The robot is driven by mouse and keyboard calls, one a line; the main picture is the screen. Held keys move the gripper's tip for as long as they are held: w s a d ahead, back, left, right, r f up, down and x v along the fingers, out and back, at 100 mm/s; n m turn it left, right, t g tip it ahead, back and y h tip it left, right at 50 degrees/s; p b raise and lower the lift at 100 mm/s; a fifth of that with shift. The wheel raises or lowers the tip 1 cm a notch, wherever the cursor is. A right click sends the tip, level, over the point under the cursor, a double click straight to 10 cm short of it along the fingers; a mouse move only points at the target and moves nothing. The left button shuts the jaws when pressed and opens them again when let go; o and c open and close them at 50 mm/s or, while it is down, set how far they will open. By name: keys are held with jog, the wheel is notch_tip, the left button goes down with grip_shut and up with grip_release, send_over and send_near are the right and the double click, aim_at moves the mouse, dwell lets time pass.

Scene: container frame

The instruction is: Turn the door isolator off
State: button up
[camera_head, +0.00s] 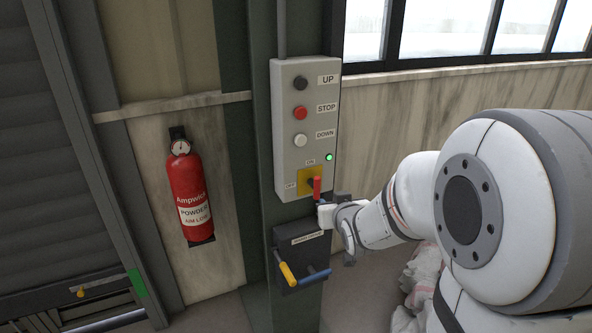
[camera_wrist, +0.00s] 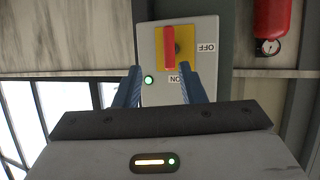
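The door isolator is a red handle (camera_head: 317,188) on a yellow plate (camera_head: 304,180), low on a grey control box (camera_head: 289,128). The handle stands upright, in line with the ON label above; the OFF label is to the left. The wrist view is upside down and shows the red handle (camera_wrist: 168,47) on its yellow plate (camera_wrist: 185,42), with OFF on the right. My gripper (camera_head: 323,205) is close to the handle's lower end. In the wrist view its blue fingers (camera_wrist: 160,72) are apart with nothing between them; the handle lies just beyond. Contact cannot be told.
The box carries a black UP button (camera_head: 300,83), a red STOP button (camera_head: 300,113), a white DOWN button (camera_head: 300,140) and a lit green lamp (camera_head: 329,157). Below is a dark box with a yellow-ended lever (camera_head: 288,273). A fire extinguisher (camera_head: 189,190) hangs left.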

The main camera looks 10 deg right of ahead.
aim_at(318, 183)
jog(key=w+t, duration=0.1)
jog(key=w, duration=0.3)
jog(key=w+a+f+t+y, duration=0.1)
jog(key=w+t, duration=0.1)
jog(key=w, duration=0.2)
jog(key=w+t+p, duration=0.1)
jog(key=w, duration=0.3)
jog(key=shift+w+a+f+n+y, duration=0.15)
jog(key=shift+a+n+y, duration=0.15)
jog(key=shift+a, duration=0.05)
grip_shut()
jog(key=shift+a, duration=0.1)
